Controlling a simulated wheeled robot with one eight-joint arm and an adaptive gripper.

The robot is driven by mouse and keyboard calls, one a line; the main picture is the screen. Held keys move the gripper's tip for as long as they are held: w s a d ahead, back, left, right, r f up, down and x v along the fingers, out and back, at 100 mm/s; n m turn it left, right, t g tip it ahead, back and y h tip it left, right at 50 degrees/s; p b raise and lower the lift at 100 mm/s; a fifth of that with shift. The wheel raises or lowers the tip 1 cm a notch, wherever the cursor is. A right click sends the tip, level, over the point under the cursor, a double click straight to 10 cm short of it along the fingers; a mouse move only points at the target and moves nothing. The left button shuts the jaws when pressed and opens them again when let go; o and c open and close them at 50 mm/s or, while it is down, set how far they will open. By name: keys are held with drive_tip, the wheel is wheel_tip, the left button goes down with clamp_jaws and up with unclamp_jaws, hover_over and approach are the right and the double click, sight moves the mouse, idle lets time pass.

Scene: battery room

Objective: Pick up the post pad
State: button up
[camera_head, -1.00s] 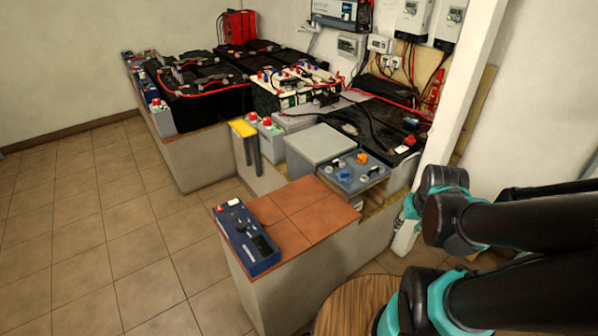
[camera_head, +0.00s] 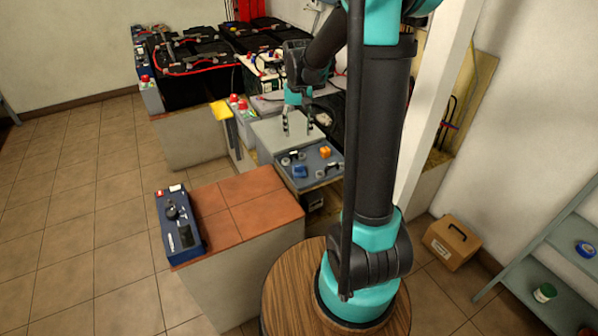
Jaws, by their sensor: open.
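A blue-grey tray-like top (camera_head: 313,180) in the head view carries several small items. Among them are a blue piece (camera_head: 300,171), an orange piece (camera_head: 325,152) and small dark-and-light pieces (camera_head: 290,158). I cannot tell from their size which one is the post pad. My gripper (camera_head: 298,130) points down with its two fingers apart and nothing visible between them. In the picture it lies over the light grey box (camera_head: 270,135), just beyond the tray; its height above the box is unclear.
Batteries with cables (camera_head: 195,75) fill the bench behind. A red-tiled ledge (camera_head: 240,200) holds a blue device (camera_head: 180,222). A cardboard box (camera_head: 450,243) and a grey shelf (camera_head: 560,260) stand at the right. The tiled floor at left is clear.

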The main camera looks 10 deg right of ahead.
hover_over(299, 166)
drive_tip(key=f, duration=1.1)
drive_tip(key=shift+w+a+f, duration=0.1)
drive_tip(key=shift+w, duration=0.15)
drive_tip(key=shift+s+f, duration=0.2)
drive_tip(key=shift+f, duration=2.8)
drive_tip(key=shift+c, duration=0.2)
drive_tip(key=c, duration=0.8)
drive_tip(key=shift+o, duration=0.2)
drive_tip(key=shift+r, duration=0.15)
wheel_tip(299, 166, up, 20)
